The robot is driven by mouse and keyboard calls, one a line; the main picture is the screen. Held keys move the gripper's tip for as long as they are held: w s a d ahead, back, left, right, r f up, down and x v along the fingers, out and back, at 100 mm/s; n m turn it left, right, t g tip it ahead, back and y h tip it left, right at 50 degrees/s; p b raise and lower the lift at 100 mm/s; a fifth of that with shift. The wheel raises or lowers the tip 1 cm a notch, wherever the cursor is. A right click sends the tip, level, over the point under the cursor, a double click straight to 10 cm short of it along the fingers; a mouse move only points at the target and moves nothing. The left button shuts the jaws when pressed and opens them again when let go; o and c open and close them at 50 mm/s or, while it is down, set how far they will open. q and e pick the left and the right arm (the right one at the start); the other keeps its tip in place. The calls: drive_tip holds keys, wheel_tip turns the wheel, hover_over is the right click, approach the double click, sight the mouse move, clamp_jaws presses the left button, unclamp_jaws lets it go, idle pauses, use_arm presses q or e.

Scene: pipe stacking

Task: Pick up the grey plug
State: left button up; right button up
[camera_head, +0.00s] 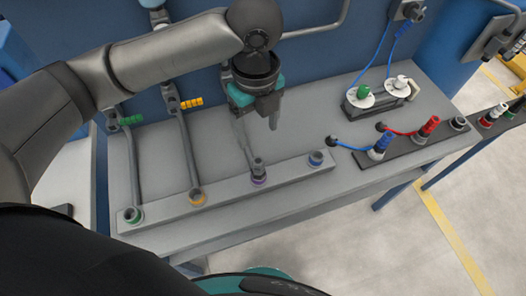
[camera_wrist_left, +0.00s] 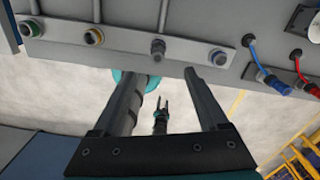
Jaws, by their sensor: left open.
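A grey plug stands at the purple-ringed socket on the long grey rail in the head view (camera_head: 257,168). It also shows in the left wrist view (camera_wrist_left: 158,47), beyond the gap between my fingers. My left gripper (camera_head: 257,124) is open and empty above the bench, behind and above the plug in the head view. Its two dark fingers (camera_wrist_left: 172,76) are spread in the left wrist view and do not touch the plug. A small teal-and-dark gripper, apparently my right one (camera_wrist_left: 162,104), shows far below between those fingers, its prongs apart.
The long rail (camera_head: 226,190) also has green, orange and blue sockets, with pipes lying behind. To the right are a blue plug (camera_head: 378,150) and a red plug (camera_head: 429,126) with cables. A stand with white discs (camera_head: 360,96) is behind them. The bench's front edge is clear.

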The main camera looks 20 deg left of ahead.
sight(258, 168)
use_arm(q)
drive_tip(key=f, duration=0.3)
drive_tip(key=shift+s+f+b, duration=0.25)
drive_tip(key=shift+f+b, duration=0.15)
wheel_tip(258, 168, down, 4)
drive_tip(key=shift+f+b, duration=0.25)
drive_tip(key=shift+b, duration=0.25)
drive_tip(key=shift+f, duration=0.7)
drive_tip(key=f, duration=0.2)
drive_tip(key=f+b, duration=0.1)
drive_tip(key=f, duration=0.2)
drive_tip(key=shift+s+d, duration=0.1)
drive_tip(key=shift+s, duration=0.1)
drive_tip(key=shift+r, duration=0.1)
use_arm(e)
drive_tip(key=shift+g, duration=0.3)
drive_tip(key=s+f, duration=0.3)
drive_tip(key=shift+s+d+f, duration=0.1)
drive_tip(key=shift+s+f, duration=0.2)
use_arm(q)
drive_tip(key=shift+c, duration=1.3)
clamp_jaws()
use_arm(e)
drive_tip(key=shift+s, duration=0.1)
